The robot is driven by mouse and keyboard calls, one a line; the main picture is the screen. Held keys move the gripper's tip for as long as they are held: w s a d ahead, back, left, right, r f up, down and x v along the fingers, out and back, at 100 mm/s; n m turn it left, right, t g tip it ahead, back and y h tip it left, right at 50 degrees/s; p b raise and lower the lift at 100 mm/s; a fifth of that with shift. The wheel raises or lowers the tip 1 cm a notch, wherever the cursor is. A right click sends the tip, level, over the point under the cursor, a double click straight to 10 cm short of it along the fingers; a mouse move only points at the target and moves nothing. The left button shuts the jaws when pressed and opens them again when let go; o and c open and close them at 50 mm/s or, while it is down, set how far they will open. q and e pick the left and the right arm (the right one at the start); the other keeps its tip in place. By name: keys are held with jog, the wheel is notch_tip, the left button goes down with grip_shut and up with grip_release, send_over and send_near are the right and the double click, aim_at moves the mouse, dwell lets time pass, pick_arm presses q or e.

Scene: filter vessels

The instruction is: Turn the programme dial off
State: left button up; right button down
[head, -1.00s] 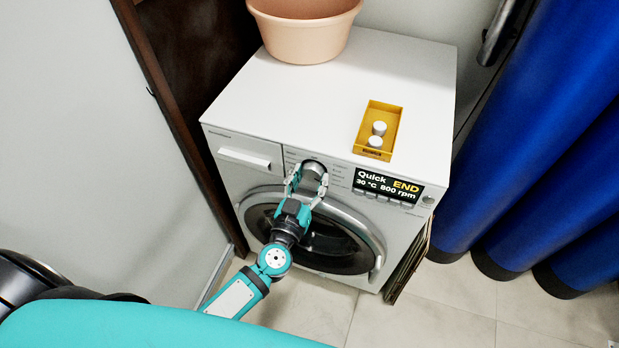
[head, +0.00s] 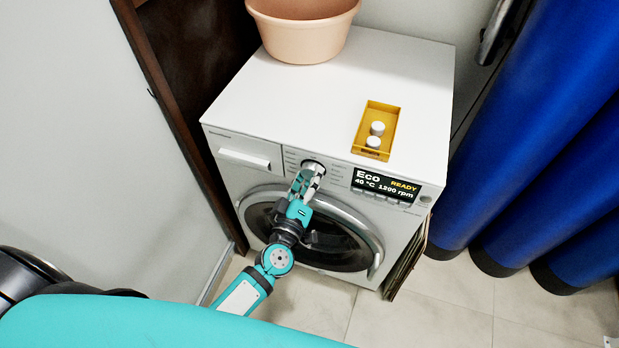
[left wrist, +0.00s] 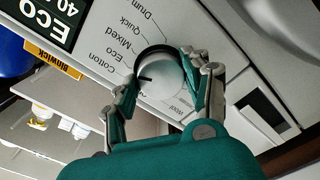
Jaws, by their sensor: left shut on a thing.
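The programme dial (head: 315,165) is a round silver knob on the front panel of the white washing machine (head: 385,75). My left gripper (head: 308,181) is shut on the dial, one finger on each side of it. In the left wrist view the dial (left wrist: 160,72) carries a dark mark on the side of the Eco and Cotton labels. Drum, Quick, Mixed and Wool labels are also readable around it. The display (head: 386,185) reads Eco, READY, 40 °C, 1200 rpm. My right gripper is not in view.
A yellow tray (head: 361,128) with white round pieces sits on the machine top. A peach basin (head: 305,35) stands at the back. The porthole door (head: 345,257) is below the dial. A blue curtain (head: 530,120) hangs at the right, a dark door frame at the left.

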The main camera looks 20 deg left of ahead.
pick_arm(q)
jog(key=n+b, duration=0.1)
jog(key=n, duration=0.5)
jog(key=shift+n, duration=0.3)
jog(key=n+b, duration=0.1)
jog(key=n, duration=0.5)
jog(key=shift+r, duration=0.1)
dwell(0.3)
jog(key=o, duration=1.2)
jog(key=shift+c, duration=0.2)
jog(key=s, duration=1.2)
jog(key=shift+a, duration=0.2)
